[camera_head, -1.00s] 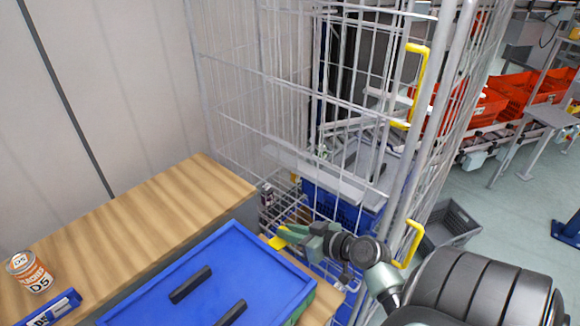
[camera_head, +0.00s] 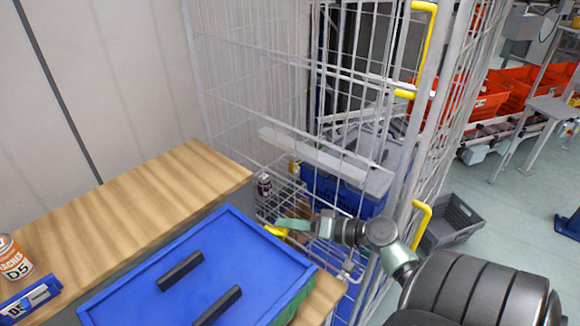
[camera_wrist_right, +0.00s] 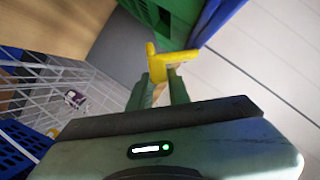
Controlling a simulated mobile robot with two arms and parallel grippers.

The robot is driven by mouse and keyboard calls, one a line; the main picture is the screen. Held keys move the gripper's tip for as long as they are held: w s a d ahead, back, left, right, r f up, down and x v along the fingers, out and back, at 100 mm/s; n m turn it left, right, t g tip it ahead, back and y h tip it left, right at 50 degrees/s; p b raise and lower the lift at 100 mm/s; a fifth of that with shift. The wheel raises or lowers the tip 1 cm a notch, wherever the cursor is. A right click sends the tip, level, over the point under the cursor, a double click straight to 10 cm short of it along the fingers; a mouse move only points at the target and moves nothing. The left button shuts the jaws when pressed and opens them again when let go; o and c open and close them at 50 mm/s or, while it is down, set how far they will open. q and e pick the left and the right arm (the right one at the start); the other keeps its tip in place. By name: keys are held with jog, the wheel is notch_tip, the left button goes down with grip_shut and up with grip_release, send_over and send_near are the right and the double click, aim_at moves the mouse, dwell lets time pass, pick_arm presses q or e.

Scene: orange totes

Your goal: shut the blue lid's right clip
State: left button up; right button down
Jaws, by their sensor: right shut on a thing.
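The blue lid (camera_head: 218,257) lies on a green box (camera_head: 291,308) at the lower middle of the head view. It has two black handles. Its yellow right clip (camera_head: 275,231) sticks out at the lid's right edge. The clip shows larger in the right wrist view (camera_wrist_right: 151,56), beside the green wall and blue lid edge. My right gripper (camera_head: 290,225) is at this edge, with its fingers shut on the yellow clip. The fingers partly hide the clip. My left gripper is not in view.
A wire cage (camera_head: 290,80) with yellow handles stands close behind and right of the gripper. A grey crate (camera_head: 452,222) sits on the floor.

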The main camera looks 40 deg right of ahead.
jog(key=f+m+b, duration=0.1)
jog(key=f+m+t+y+b, duration=0.1)
jog(key=m+b, duration=0.1)
jog(key=shift+a+f+m+y, duration=0.2)
jog(key=shift+a+m+y, duration=0.1)
jog(key=shift+a, duration=0.1)
jog(key=shift+s+a+f+m+t+y+b, duration=0.1)
jog(key=shift+a+f+m+t+y+b, duration=0.2)
jog(key=shift+m+b, duration=0.4)
jog(key=shift+a+f+m+t+y+b, duration=0.25)
jog(key=shift+m+b, duration=0.25)
jog(key=shift+m, duration=0.4)
jog(key=shift+a, duration=0.15)
jog(key=c, duration=1.3)
grip_release()
jog(key=b, duration=0.2)
send_near(285, 236)
jog(key=shift+w+a+f, duration=0.15)
jog(key=shift+w+f, duration=0.2)
jog(key=shift+w, duration=0.25)
jog(key=shift+w+a+f, duration=0.15)
jog(key=shift+w+f, duration=0.2)
jog(key=shift+w, duration=0.3)
